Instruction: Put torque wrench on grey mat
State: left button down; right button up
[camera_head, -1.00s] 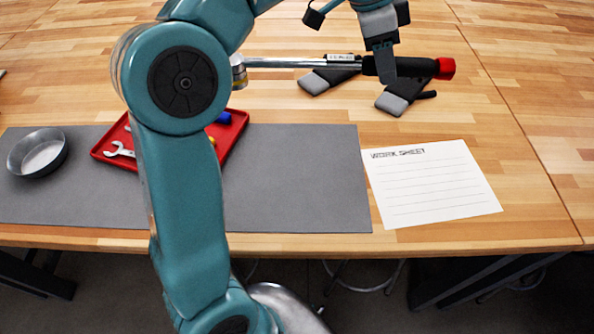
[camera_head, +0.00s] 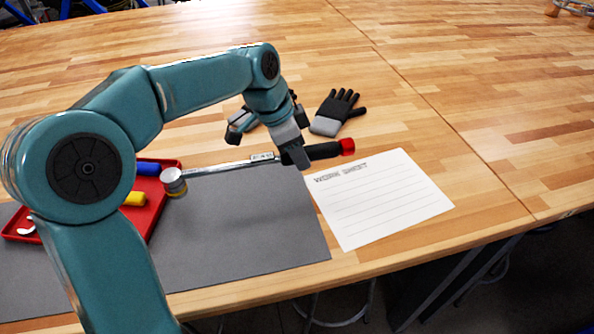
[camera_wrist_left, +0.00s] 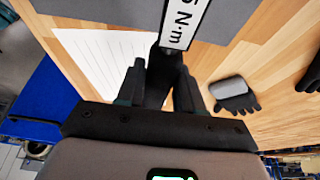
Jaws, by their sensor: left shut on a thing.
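The torque wrench (camera_head: 225,167) has a silver shaft, a black handle and a red end cap. My left gripper (camera_head: 297,158) is shut on its black handle. The wrench head is at the left, by the red tray's right side and over the grey mat's back edge; the red cap points right. The grey mat (camera_head: 250,230) lies along the front of the table. In the left wrist view, the handle runs between my left fingers (camera_wrist_left: 160,85), with a white label marked N·m beyond them. I cannot tell whether the wrench touches the mat. My right gripper is out of view.
A red tray (camera_head: 158,212) with blue and yellow handled tools and a spanner sits on the mat's left part. A white work sheet (camera_head: 378,198) lies right of the mat. The mat's front right is clear.

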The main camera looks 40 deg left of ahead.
pick_arm(q)
notch_tip(320, 180, down, 4)
jog(key=shift+f+b, duration=0.1)
jog(key=shift+b, duration=0.2)
jog(key=shift+f, duration=0.25)
jog(key=shift+f+b, duration=0.5)
jog(key=shift+f, duration=0.15)
jog(key=c, duration=0.7)
grip_release()
jog(key=shift+r, duration=0.1)
